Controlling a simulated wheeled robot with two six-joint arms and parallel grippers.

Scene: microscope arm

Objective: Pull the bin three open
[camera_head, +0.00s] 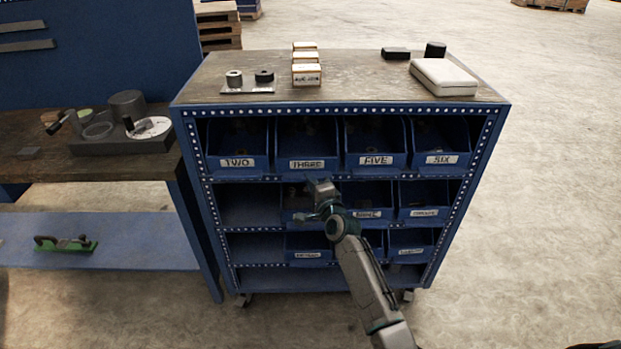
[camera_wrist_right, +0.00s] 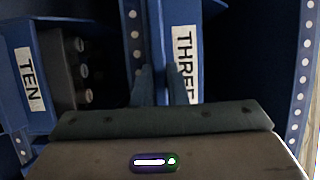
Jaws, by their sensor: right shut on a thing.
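Bin three (camera_head: 306,163) is a blue bin labelled THREE in the top row of the blue cabinet, between bins two and five. Its front looks level with its neighbours. In the right wrist view, its white label (camera_wrist_right: 186,62) stands sideways beside the fingers. My right gripper (camera_head: 321,188) is just below the label in the head view. In the right wrist view, its fingers (camera_wrist_right: 162,85) are close together at the lower front edge of bin three, shut on it. The exact contact is partly hidden. My left gripper is not in view.
Bin two (camera_head: 237,162), bin five (camera_head: 375,160) and bin six (camera_head: 441,159) share the top row. Bin ten (camera_wrist_right: 30,80) sits in the row below, near the gripper. Boxes and a white case (camera_head: 443,77) lie on the cabinet top. A workbench (camera_head: 80,165) stands left. Floor is clear at right.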

